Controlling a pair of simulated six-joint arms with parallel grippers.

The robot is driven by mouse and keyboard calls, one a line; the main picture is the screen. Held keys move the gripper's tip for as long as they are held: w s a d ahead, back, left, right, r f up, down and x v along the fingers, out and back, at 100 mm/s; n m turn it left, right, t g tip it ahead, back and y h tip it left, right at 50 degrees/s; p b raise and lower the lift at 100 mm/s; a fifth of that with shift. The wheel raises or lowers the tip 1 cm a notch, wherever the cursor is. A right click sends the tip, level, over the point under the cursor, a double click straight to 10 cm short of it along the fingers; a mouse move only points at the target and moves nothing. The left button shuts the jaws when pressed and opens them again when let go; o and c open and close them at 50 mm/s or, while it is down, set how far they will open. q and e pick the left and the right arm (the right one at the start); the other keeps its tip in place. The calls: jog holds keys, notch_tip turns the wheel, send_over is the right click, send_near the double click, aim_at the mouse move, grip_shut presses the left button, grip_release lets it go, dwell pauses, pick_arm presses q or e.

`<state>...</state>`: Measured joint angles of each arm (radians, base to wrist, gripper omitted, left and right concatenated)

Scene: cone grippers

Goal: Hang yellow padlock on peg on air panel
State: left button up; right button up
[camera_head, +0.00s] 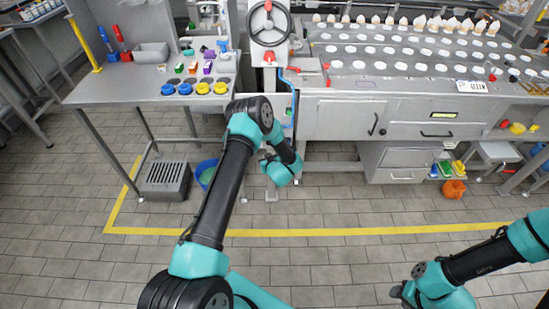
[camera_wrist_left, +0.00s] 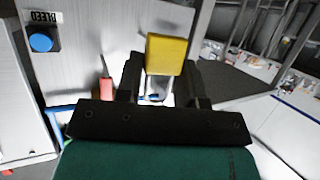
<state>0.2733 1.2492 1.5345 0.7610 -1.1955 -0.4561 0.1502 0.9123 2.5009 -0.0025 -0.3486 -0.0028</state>
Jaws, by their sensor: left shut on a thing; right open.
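In the left wrist view my left gripper (camera_wrist_left: 163,76) is shut on the yellow padlock (camera_wrist_left: 166,54), with its yellow body beyond the fingertips. A pale metal part shows between the fingers below the body; I cannot tell its exact shape. A light panel (camera_wrist_left: 85,40) fills the left of that view, with a blue button (camera_wrist_left: 41,42) under a BLEED label. A small red piece (camera_wrist_left: 106,88) is at the panel, left of the fingers. I cannot make out a peg clearly. In the head view my left arm hides the padlock and most of the panel. My right gripper (camera_head: 401,292) is open and low at right.
A side table (camera_head: 130,88) with blue and yellow round pieces stands left of my left arm. A handwheel (camera_head: 269,22) rises above the panel area. A long steel counter (camera_head: 345,85) with drawers is to the right. The tiled floor in front is clear.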

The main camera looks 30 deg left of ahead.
pick_arm(q)
jog(key=a+f, duration=0.2)
jog(key=shift+a+f+n, duration=0.1)
jog(key=shift+a+n, duration=0.2)
jog(key=shift+w+a, duration=0.1)
jog(key=shift+w, duration=0.15)
jog(key=w+a+f, duration=0.1)
jog(key=w+a, duration=0.3)
jog(key=w, duration=0.2)
jog(key=shift+w+f, duration=0.15)
jog(key=shift+w, duration=0.15)
dwell(1.0)
jog(key=shift+a, duration=0.1)
dwell(0.5)
